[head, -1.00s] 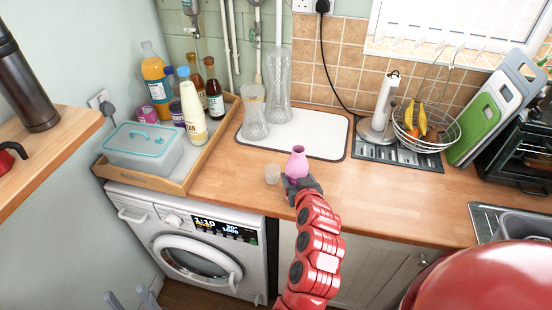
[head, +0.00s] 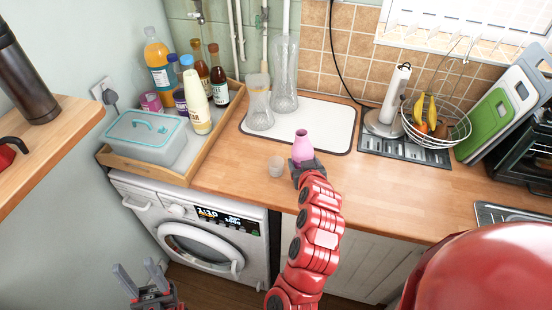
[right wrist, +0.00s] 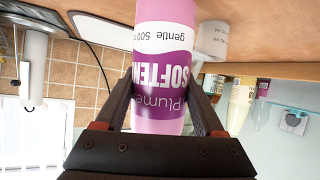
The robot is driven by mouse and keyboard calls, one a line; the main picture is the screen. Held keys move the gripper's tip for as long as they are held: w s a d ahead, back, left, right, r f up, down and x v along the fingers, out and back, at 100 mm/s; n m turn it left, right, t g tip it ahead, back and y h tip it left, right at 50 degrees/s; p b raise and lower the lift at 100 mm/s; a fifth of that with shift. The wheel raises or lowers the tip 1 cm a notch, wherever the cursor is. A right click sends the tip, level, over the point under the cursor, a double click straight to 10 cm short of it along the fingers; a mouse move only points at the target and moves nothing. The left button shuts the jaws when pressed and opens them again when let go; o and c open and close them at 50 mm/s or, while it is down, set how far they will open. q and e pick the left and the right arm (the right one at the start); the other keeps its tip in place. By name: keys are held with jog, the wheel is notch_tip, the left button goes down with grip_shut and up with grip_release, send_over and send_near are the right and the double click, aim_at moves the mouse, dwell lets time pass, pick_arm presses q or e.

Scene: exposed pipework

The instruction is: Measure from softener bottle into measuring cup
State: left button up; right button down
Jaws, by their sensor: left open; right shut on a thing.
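The softener bottle (head: 302,147) is pink with a purple label and stands upright near the counter's front part. My right gripper (head: 306,170) is shut on it; the right wrist view shows the bottle (right wrist: 163,75) between both fingers. I cannot tell whether its base touches the counter. The measuring cup (head: 276,167) is small, clear and upright on the counter, just left of the bottle and apart from it. The cup also shows in the right wrist view (right wrist: 212,40). My left gripper (head: 137,270) is open and empty, low in front of the washing machine.
A wooden tray (head: 212,138) with bottles and a lidded box (head: 146,141) stands at the left. Two glass vessels (head: 284,78) stand on a white mat (head: 325,120) behind. A fruit basket (head: 436,127) is at the right. The counter right of the bottle is clear.

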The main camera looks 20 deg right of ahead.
jog(key=n+g+p, duration=0.1)
jog(key=p, duration=0.2)
jog(key=n+g+h+p, duration=0.1)
jog(key=p, duration=0.3)
jog(key=shift+w+r+g+h+p, duration=0.1)
jog(key=shift+r+g+h+p, duration=0.2)
jog(key=shift+r, duration=0.05)
jog(key=shift+w+a+f+n+g+p, duration=0.1)
jog(key=shift+w+f+n+g+p, duration=0.05)
jog(key=shift+f+n+g+p, duration=0.3)
jog(key=shift+s+f+n+g+h, duration=0.25)
jog(key=shift+g+h, duration=0.3)
jog(key=shift+h, duration=0.15)
jog(key=shift+s+d+f+n+g+h, duration=0.3)
jog(key=shift+d+f+n+g+h, duration=0.15)
jog(key=shift+g, duration=0.15)
jog(key=shift+s+d+f+n+g+h, duration=0.15)
jog(key=shift+s+f+n+g+h, duration=0.1)
jog(key=shift+f+n+g+h, duration=0.15)
jog(key=shift+s+d+f+n+g+h+b, duration=0.2)
jog(key=shift+f+n+g+h+b, duration=0.15)
jog(key=shift+f+g+h+b, duration=0.25)
jog(key=shift+r, duration=0.3)
jog(key=shift+p, duration=0.35)
jog(key=shift+r+n+g+h+p, duration=0.3)
jog(key=shift+r+n+h+p, duration=0.15)
jog(key=shift+p, duration=0.1)
